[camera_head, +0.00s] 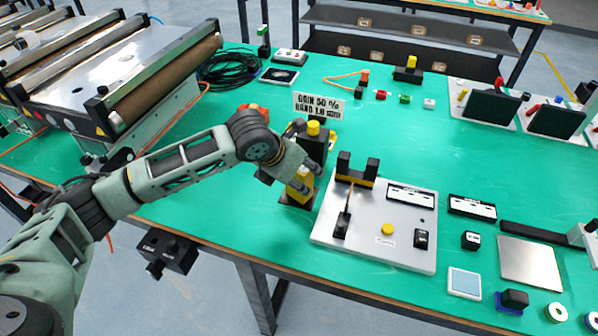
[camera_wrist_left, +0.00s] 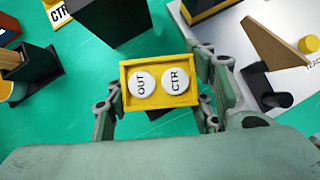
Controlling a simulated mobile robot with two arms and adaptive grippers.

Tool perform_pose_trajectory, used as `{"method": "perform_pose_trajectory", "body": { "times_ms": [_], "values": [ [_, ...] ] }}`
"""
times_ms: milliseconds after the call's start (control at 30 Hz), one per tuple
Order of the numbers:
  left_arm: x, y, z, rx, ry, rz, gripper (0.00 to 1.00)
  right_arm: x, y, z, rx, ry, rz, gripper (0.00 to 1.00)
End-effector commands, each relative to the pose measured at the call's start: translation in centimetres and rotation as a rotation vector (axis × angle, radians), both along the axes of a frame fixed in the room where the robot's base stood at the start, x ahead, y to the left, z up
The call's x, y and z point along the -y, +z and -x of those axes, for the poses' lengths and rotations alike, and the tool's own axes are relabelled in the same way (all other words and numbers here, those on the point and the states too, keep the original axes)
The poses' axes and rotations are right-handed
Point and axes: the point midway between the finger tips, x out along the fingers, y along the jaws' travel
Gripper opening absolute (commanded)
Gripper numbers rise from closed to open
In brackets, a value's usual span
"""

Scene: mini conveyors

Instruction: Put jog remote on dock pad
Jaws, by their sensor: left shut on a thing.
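The jog remote is a yellow box with white round buttons marked OUT and CTR; its yellow body (camera_head: 299,187) shows below my left gripper (camera_head: 308,177) in the head view. In the left wrist view the jog remote (camera_wrist_left: 160,81) sits between the fingers of my left gripper (camera_wrist_left: 160,98), which are shut on its two short sides. My right gripper is in neither view.
A white plate (camera_head: 372,255) with a black bracket (camera_head: 357,170) stands just right of the remote. A black block with a yellow top (camera_head: 313,128) and a lettered sign (camera_head: 318,105) stand behind. The roller machine (camera_head: 150,75) is at left.

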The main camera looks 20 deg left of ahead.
Motion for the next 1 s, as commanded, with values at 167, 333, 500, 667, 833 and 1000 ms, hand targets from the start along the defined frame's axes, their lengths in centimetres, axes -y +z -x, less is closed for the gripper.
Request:
{"method": "perform_pose_trajectory", "body": {
  "times_ms": [167, 333, 500, 667, 833, 1000],
  "values": [
    [0.0, -0.1, 0.0, -0.001, 0.001, 0.000, 0.61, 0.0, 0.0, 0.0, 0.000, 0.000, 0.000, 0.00],
    [0.0, -0.1, 0.0, -0.001, 0.001, 0.000, 0.68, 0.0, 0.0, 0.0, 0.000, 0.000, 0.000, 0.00],
    [0.0, -0.1, 0.0, -0.001, 0.001, -0.001, 0.68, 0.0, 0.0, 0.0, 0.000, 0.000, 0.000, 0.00],
    [-0.2, 0.7, 0.2, 0.003, 0.001, -0.001, 0.68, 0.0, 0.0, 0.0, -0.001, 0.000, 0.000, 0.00],
    [-0.9, 3.2, 1.6, 0.005, 0.000, -0.002, 0.68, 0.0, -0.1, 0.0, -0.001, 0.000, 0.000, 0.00],
    [-1.7, 6.5, 3.5, 0.005, 0.001, -0.001, 0.68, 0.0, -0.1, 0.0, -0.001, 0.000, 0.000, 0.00]
  ]
}}
